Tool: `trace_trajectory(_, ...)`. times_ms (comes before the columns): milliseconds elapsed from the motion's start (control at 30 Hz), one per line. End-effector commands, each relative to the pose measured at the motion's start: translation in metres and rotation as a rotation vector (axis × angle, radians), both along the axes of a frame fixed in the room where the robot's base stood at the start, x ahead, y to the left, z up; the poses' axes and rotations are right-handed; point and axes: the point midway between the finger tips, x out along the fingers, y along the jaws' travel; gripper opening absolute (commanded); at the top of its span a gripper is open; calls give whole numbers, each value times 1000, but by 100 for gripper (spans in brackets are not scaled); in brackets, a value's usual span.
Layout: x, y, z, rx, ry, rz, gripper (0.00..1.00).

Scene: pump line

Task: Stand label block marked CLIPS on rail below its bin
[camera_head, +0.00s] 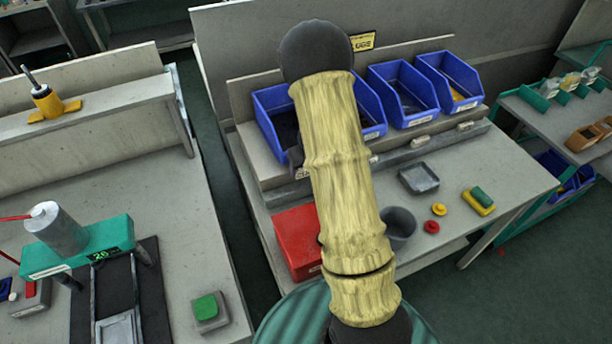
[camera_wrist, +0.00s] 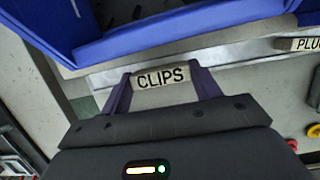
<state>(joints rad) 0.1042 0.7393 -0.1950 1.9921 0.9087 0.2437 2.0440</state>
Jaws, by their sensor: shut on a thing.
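The CLIPS label block (camera_wrist: 163,77) is a small pale block with black lettering. My gripper (camera_wrist: 160,84) is shut on it, one finger at each end, and the lettering faces the wrist camera. A blue bin (camera_wrist: 185,30) lies just beyond the block in the wrist view. A pale rail strip (camera_wrist: 235,58) runs in front of that bin. I cannot tell whether the block touches the rail. In the head view my arm hides most of the gripper, beside the leftmost blue bin (camera_head: 268,108). The rail (camera_head: 288,194) shows below that bin.
Another label block (camera_wrist: 306,44) stands to the right, its lettering partly cut off. More label blocks (camera_head: 420,141) sit along the rail under the other blue bins (camera_head: 402,92). A red box (camera_head: 296,240), a grey tray (camera_head: 418,178) and a grey cup (camera_head: 400,224) stand on the bench.

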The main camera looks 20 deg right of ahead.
Motion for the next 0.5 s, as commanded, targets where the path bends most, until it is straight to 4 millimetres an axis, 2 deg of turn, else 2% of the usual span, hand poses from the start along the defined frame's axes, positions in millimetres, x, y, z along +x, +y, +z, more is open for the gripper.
trace_trajectory(267, -1, 0, -38, 3, 3, -2, 38)
trace_trajectory(500, 0, 0, -40, 1, 0, 0, 38)
